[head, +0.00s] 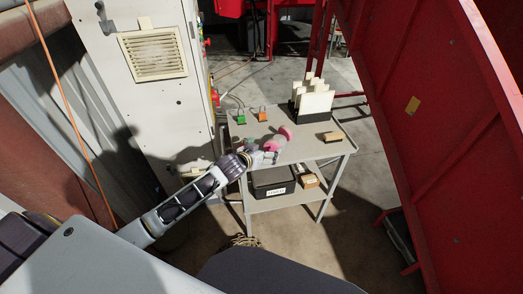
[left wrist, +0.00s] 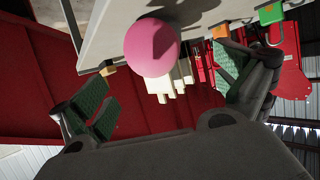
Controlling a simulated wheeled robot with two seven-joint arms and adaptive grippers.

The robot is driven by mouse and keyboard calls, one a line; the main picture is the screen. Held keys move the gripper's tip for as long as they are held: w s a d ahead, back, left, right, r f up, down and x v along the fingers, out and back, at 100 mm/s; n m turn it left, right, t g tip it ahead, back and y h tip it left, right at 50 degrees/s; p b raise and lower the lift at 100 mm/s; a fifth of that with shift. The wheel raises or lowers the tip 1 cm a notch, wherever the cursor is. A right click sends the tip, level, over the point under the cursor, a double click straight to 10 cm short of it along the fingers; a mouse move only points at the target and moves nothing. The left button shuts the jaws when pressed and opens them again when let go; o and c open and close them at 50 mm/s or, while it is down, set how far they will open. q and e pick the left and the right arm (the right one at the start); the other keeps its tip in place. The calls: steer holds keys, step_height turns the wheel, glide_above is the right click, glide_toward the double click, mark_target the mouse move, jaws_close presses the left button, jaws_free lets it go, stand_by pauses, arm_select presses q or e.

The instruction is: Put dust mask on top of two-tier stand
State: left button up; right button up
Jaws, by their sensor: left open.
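The two-tier stand (head: 308,152) is a grey metal table with a top and a lower shelf. A pink rounded thing (head: 272,143), which looks like the dust mask, is at its top near the left gripper, with another pink part (head: 285,132) just behind it. In the left wrist view a pink dome (left wrist: 152,47) shows ahead, between the spread fingers and apart from both. My left gripper (head: 264,157) is open beside the pink thing, over the front left of the top. From these views I cannot tell whether the mask rests on the top. My right gripper is not in view.
A green padlock (head: 240,118) and an orange padlock (head: 262,115) lie at the back left of the top. A black rack with white plates (head: 316,103) and a tan block (head: 332,137) are farther right. The lower shelf holds a black bin (head: 272,182) and a small box (head: 309,181).

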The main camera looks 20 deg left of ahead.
arm_select(q)
steer(key=shift+v, duration=1.1)
